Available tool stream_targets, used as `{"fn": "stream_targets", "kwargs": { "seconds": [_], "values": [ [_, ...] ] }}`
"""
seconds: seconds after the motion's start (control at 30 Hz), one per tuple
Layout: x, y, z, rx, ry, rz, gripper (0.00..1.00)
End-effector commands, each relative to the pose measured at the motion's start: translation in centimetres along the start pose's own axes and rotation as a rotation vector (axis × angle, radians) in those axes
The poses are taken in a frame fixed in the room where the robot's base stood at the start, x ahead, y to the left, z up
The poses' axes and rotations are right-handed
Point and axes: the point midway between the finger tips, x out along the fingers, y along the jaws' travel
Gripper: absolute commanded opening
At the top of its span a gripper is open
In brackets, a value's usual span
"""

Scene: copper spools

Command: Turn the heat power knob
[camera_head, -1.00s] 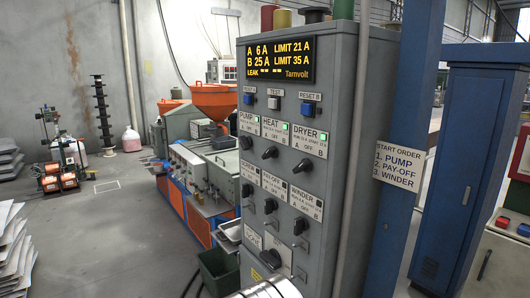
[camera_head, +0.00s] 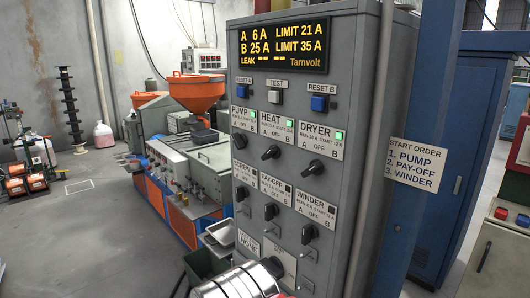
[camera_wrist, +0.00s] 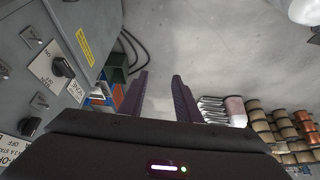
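The grey control cabinet (camera_head: 345,120) stands in the middle of the head view. Its black heat knob (camera_head: 270,152) sits under the HEAT label (camera_head: 271,124), between the pump knob (camera_head: 240,140) and the dryer knob (camera_head: 313,167). The green lamps at pump, heat and dryer are lit. My gripper (camera_wrist: 160,80) shows in the wrist view with its two dark fingers apart and nothing between them. It points past the cabinet's side toward the floor. The heat knob cannot be made out in the wrist view, where a lower cabinet knob (camera_wrist: 62,67) shows.
The display (camera_head: 284,48) reads A 6 A and B 25 A. Screw, pay-off and winder knobs sit in the lower row. A blue post with a START ORDER sign (camera_head: 415,165) stands right. Copper spools (camera_wrist: 275,125) are stacked at right in the wrist view.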

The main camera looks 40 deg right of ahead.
Motion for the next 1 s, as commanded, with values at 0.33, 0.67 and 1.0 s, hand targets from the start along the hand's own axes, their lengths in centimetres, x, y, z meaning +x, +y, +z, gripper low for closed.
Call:
{"fn": "stream_targets", "kwargs": {
  "seconds": [0.33,0.67,1.0],
  "values": [
    [-0.4,0.3,-0.7,0.025,0.007,0.003,0.3],
    [-5.2,5.2,-9.4,0.441,0.106,0.046,0.3],
    [-13.6,16.3,-20.2,1.066,0.306,0.077,0.3]
  ]
}}
